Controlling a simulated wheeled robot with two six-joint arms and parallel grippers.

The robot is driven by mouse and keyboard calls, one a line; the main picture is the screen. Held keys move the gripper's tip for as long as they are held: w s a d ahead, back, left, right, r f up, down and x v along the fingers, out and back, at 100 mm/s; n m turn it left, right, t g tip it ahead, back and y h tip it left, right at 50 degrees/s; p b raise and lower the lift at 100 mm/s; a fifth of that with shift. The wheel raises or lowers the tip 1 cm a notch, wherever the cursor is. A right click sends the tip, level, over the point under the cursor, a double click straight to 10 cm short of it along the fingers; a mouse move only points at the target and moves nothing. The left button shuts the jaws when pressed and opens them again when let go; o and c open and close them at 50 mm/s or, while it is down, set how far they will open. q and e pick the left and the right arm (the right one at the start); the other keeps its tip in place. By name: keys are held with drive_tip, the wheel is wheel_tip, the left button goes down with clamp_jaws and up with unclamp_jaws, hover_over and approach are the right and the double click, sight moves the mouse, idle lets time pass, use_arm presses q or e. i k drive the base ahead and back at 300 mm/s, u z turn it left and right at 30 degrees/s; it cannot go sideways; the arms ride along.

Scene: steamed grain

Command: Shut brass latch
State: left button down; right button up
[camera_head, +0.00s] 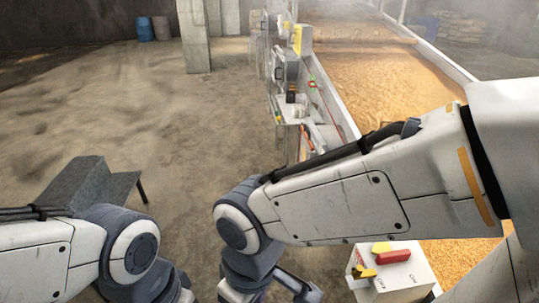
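I cannot make out a brass latch in the head view. My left arm comes in from the left and bends down at a dark joint, and its gripper is out of view. My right arm reaches across from the right and bends down at a grey joint near the bottom middle. Its lower links run off the bottom edge, and no fingertips show. A white box (410,278) at the bottom right carries a red and yellow piece (394,256) and a small yellow part (363,272) on its edge.
A long trough of golden grain (375,70) with a white rim runs away on the right. Several small boxes and fittings (292,75) line its left side. A dark bench (92,183) stands at lower left. A concrete pillar (193,35) rises behind. The floor between is open.

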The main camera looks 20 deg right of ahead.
sight(359, 274)
drive_tip(key=z, duration=1.65)
drive_tip(key=i, duration=0.25)
drive_tip(key=u, duration=0.5)
